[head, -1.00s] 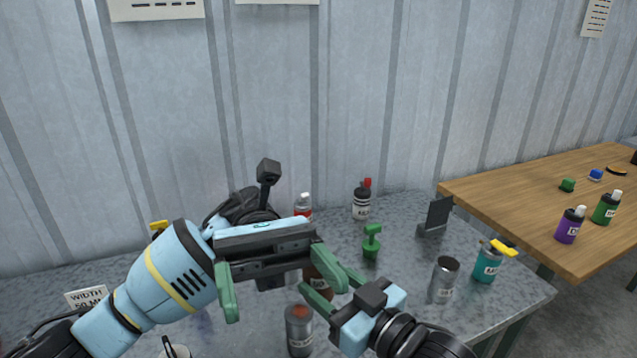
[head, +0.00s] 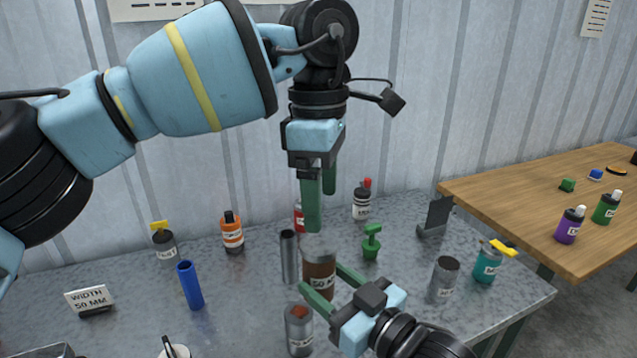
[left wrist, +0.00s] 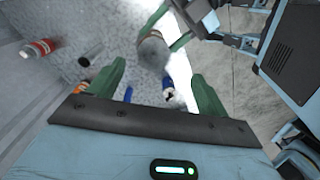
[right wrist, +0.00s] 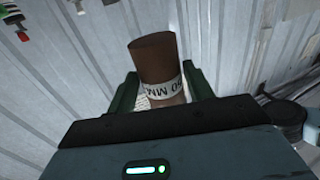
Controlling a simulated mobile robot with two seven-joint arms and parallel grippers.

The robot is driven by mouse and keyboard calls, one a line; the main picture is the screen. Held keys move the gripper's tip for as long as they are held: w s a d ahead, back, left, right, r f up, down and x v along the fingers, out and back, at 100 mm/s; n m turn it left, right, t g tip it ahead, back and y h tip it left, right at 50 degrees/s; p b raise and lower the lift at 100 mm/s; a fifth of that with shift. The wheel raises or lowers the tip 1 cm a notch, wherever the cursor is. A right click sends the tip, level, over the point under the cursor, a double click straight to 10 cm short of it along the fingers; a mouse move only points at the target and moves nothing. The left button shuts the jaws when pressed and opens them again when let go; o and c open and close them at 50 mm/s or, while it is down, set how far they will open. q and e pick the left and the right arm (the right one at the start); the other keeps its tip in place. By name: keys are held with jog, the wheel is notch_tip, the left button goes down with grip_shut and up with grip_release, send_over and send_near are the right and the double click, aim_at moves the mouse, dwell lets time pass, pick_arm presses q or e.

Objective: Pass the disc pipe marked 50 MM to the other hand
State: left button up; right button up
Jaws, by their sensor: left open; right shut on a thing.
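The brown pipe (head: 319,268) with a white band reading 50 MM is upright in the middle of the head view. My right gripper (head: 323,287) is shut on its lower part from the front right. The right wrist view shows the pipe (right wrist: 154,60) between both green fingers, its label upside down there. My left gripper (head: 319,200) is open, pointing down just above the pipe's top. In the left wrist view the pipe's grey top (left wrist: 152,52) appears between and beyond the open fingers, with no visible contact. The pipe's lower end is partly hidden by my right gripper.
A dark grey tube (head: 289,258) stands close left of the pipe, and a grey can (head: 299,330) stands in front. A blue tube (head: 189,286), an orange bottle (head: 232,232) and a WIDTH 50 MM sign (head: 89,299) are further left. A grey cup (head: 445,278) stands right.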

aim_at(319, 243)
pick_arm(q)
jog(key=shift+w+a+r+t, duration=0.2)
jog(key=shift+w+r+t, duration=0.1)
jog(key=shift+w, duration=0.1)
notch_tip(319, 243, down, 12)
dwell(0.5)
jog(key=c, duration=0.9)
jog(key=shift+c, duration=1.2)
pick_arm(e)
jog(key=o, duration=1.1)
jog(key=shift+s, duration=0.1)
jog(key=v, duration=0.7)
jog(key=shift+s+d, duration=0.1)
jog(key=shift+d, duration=0.05)
